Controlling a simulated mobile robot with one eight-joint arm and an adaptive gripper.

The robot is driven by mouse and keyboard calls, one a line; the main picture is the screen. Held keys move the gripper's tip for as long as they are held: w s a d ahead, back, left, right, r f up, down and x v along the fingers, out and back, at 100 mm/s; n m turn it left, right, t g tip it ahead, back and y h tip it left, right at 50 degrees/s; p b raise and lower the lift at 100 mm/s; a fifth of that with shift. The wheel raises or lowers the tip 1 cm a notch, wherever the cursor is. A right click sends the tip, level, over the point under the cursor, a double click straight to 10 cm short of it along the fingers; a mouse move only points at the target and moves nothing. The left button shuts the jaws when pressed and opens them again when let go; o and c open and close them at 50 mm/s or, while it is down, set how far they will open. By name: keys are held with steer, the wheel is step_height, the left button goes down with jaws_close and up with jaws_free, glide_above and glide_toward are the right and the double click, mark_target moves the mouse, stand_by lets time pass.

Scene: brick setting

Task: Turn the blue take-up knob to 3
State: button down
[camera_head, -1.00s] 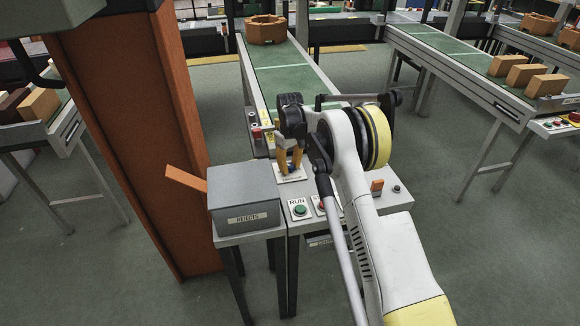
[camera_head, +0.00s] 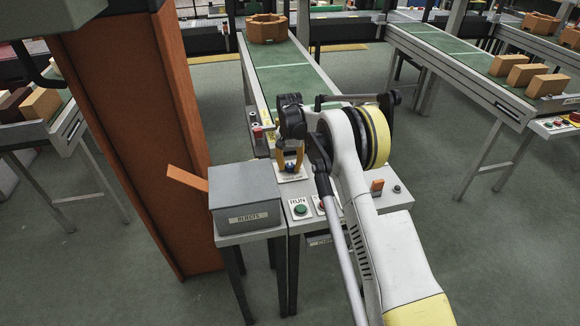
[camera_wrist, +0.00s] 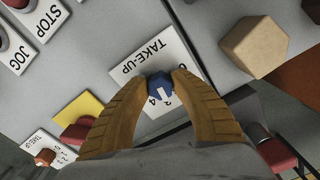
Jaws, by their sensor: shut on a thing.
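The blue take-up knob (camera_wrist: 159,84) sits on a white plate marked TAKE-UP (camera_wrist: 150,58) in the wrist view. A white pointer line shows on the knob, toward the picture's bottom. The numeral 4 shows beside it; most other numerals are hidden by the fingers. My gripper (camera_wrist: 158,82) has its two tan fingers shut around the knob, one on each side. In the head view my gripper (camera_head: 290,165) points down at the panel, and a bit of the blue knob (camera_head: 290,168) shows between the fingertips.
A grey REJECTS box (camera_head: 246,197) stands left of the panel, and an orange post (camera_head: 130,130) farther left. RUN (camera_head: 300,208), STOP (camera_wrist: 50,14) and JOG buttons lie close by. A second TAKE-UP plate (camera_wrist: 48,148) with an orange-red knob is at the wrist view's lower left.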

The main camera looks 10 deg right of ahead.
mark_target(290, 166)
steer(key=shift+m, duration=0.8)
steer(key=c, duration=1)
jaws_free()
steer(key=shift+c, duration=0.2)
step_height(290, 166, up, 12)
